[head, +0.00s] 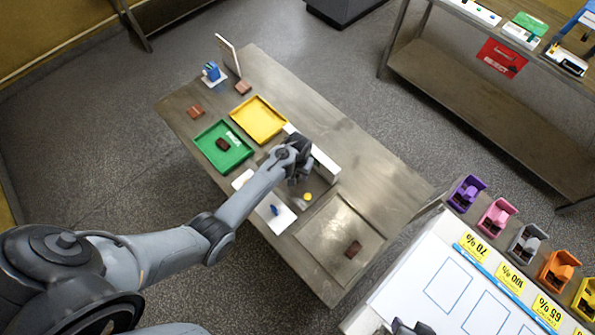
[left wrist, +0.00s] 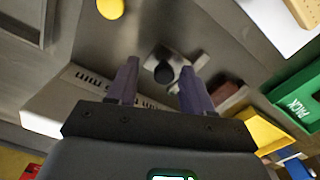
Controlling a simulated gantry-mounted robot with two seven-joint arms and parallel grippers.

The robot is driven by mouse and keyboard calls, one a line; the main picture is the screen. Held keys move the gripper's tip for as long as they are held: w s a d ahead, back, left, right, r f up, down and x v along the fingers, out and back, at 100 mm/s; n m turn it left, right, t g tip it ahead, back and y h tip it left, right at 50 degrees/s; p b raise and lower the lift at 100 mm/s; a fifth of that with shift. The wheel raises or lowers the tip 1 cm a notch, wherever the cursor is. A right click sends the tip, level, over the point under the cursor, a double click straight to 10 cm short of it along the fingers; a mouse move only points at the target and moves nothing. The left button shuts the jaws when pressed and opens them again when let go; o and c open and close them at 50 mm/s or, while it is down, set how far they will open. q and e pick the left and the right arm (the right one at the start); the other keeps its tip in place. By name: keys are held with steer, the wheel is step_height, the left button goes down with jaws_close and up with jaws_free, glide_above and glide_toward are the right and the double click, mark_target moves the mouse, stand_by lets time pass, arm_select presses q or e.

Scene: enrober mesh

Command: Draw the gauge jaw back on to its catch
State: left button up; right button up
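The gauge stands on the steel bench; its pale upright scale plate (head: 326,167) shows beside my left gripper in the head view. In the left wrist view the scale plate (left wrist: 88,84) carries "mm" lettering. The catch cannot be made out.
A green tray (head: 239,159) holding a brown piece (head: 222,144) and a yellow tray (head: 275,132) lie left of the gauge. A yellow button (head: 307,197) and white card (head: 277,226) are near it. A brown piece (head: 353,249) lies on the front-right plate (head: 335,228).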

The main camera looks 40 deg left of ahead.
mark_target(297, 174)
arm_select(q)
step_height(297, 174, up, 11)
stand_by(0.8)
steer(key=shift+s, duration=0.1)
